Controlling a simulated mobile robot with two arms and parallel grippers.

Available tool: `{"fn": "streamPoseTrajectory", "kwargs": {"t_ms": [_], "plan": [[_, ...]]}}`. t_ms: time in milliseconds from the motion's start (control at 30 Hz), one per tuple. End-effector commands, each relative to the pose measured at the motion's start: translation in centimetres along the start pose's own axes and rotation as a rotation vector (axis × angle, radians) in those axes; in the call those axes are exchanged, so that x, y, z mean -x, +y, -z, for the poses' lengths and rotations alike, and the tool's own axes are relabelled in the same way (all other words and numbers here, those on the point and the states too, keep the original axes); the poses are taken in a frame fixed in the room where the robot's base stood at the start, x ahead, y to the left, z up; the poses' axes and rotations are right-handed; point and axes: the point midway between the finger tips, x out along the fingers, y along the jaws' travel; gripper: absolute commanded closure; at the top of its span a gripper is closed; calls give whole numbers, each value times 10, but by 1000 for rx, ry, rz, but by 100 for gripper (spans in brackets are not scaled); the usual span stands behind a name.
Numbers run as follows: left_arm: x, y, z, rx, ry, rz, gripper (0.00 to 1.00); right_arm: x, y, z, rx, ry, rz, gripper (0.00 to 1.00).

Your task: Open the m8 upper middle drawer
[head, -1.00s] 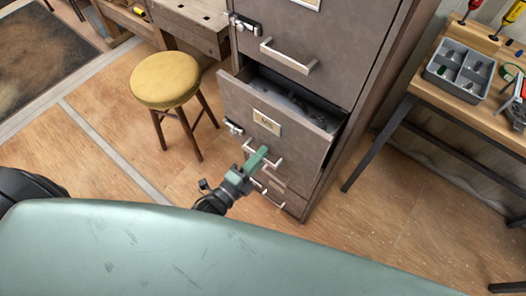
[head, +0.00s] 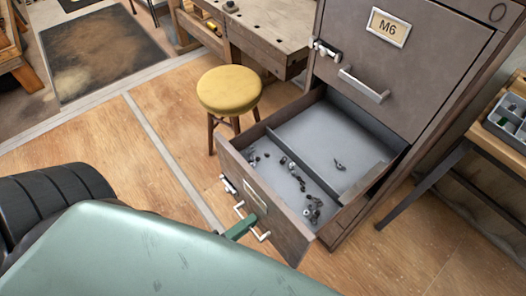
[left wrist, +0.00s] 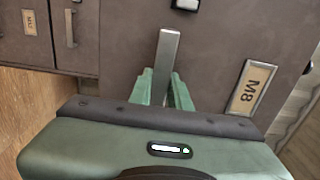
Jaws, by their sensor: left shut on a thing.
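The M8 drawer (head: 285,236) is pulled well out of the grey-brown cabinet, below the closed drawer labelled M6 (head: 389,27). Its metal handle (head: 264,236) is on the front face, and it also shows as an upright bar in the left wrist view (left wrist: 167,52). The M8 label (left wrist: 250,88) is beside it there. My left gripper (head: 240,228) is shut on this handle, its green fingers (left wrist: 163,88) on either side of the bar. Inside the drawer, a divider separates two compartments with loose dark screws. My right gripper is not in view.
A yellow-topped stool (head: 229,91) stands left of the open drawer, close to it. A wooden workbench (head: 262,30) is behind it. Another bench (head: 503,150) with a parts tray (head: 510,118) is at the right. Wooden floor at the left is clear.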

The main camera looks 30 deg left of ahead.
Motion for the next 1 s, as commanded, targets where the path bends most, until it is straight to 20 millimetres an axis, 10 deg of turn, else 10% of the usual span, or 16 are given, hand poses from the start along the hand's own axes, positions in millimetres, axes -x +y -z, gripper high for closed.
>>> {"fn": "streamPoseTrajectory", "kwargs": {"t_ms": [700,733,800,1000], "plan": [[29,1,0,0,0,-3,100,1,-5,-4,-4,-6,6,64],[29,1,0,0,0,-3,76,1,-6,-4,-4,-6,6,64],[29,1,0,0,0,-3,60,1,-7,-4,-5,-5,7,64],[28,1,0,0,0,-1,60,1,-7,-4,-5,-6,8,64]]}}
